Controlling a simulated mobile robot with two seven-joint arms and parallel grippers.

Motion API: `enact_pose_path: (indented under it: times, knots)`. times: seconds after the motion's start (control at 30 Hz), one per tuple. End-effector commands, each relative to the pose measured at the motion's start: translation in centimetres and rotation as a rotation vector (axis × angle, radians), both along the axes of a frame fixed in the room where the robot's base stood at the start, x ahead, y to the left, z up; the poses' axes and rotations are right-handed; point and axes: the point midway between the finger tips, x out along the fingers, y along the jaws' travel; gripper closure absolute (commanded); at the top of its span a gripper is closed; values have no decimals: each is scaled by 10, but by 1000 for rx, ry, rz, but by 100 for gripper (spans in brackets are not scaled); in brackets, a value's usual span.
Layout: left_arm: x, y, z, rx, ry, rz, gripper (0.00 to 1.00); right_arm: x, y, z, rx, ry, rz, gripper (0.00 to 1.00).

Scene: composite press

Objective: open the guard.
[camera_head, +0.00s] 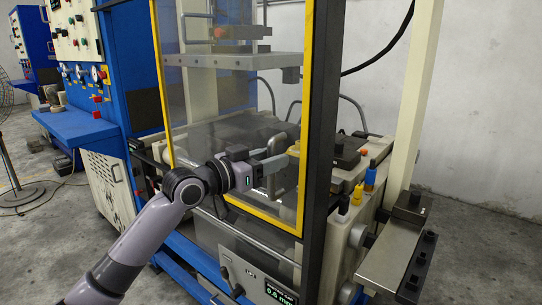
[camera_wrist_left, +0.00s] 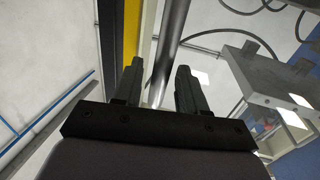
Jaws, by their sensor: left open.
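The guard (camera_head: 307,70) is a clear panel in a yellow frame on the front of the press, and it looks shut. My left gripper (camera_head: 282,158) is open close to the guard's right side, its fingers pointing right. In the left wrist view, a long grey round bar (camera_wrist_left: 174,45), which looks like the guard's handle, runs between the two fingers of my left gripper (camera_wrist_left: 158,85). The fingers stand apart on either side of it, with no clear contact. A yellow frame strip (camera_wrist_left: 130,30) shows left of the bar. My right gripper is not in view.
A dark post (camera_head: 322,120) stands right beside the guard's edge. A control panel with a lit display (camera_head: 281,294) sits below the guard. A grey side shelf (camera_head: 390,258) juts out at right. A blue cabinet (camera_head: 115,60) stands at left. Bare floor lies at lower right.

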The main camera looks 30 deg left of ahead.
Motion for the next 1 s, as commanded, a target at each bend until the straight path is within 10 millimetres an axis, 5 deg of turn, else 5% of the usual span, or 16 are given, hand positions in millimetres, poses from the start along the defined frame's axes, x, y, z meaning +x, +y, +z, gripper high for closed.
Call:
enact_pose_path:
  times: [0.37,0.5,1.0]
  knots:
    - [5,-2,0,1,0,0,59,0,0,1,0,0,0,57]
    - [5,-2,0,1,0,0,100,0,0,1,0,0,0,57]
    - [5,8,-1,4,1,3,100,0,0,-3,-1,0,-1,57]
